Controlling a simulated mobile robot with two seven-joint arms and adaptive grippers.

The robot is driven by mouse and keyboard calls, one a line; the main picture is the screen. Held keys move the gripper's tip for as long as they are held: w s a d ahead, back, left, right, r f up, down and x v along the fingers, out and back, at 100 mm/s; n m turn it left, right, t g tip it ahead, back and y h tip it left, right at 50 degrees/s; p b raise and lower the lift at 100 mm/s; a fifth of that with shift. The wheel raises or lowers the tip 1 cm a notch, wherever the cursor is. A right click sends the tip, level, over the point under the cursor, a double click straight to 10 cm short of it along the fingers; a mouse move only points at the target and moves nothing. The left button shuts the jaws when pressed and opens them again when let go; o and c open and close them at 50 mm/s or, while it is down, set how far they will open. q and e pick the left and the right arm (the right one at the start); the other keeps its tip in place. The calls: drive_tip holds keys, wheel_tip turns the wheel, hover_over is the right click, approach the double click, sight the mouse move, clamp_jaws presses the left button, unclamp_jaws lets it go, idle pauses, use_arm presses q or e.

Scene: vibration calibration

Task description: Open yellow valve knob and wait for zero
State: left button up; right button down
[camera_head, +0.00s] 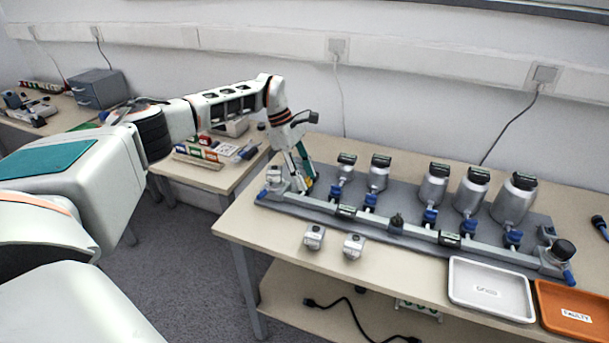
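My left arm reaches in from the left, and my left gripper (301,178) points down at the left end of the grey test rig (400,247) on the table. I cannot tell whether its fingers are open or shut, or whether they touch anything. No yellow valve knob shows clearly; the fingers cover part of the rig there. Blue valves (430,216) sit along the rig's pipe, below several silver canisters (433,188) with dark displays on top. My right gripper is not in view.
Two small silver devices (314,237) lie in front of the rig. A white tray (490,289) and an orange tray (574,310) stand at the front right. A side table (215,178) with coloured boxes is at the left. A cable lies on the lower shelf.

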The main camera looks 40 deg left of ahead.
use_arm(q)
drive_tip(key=v, duration=1.2)
idle(0.5)
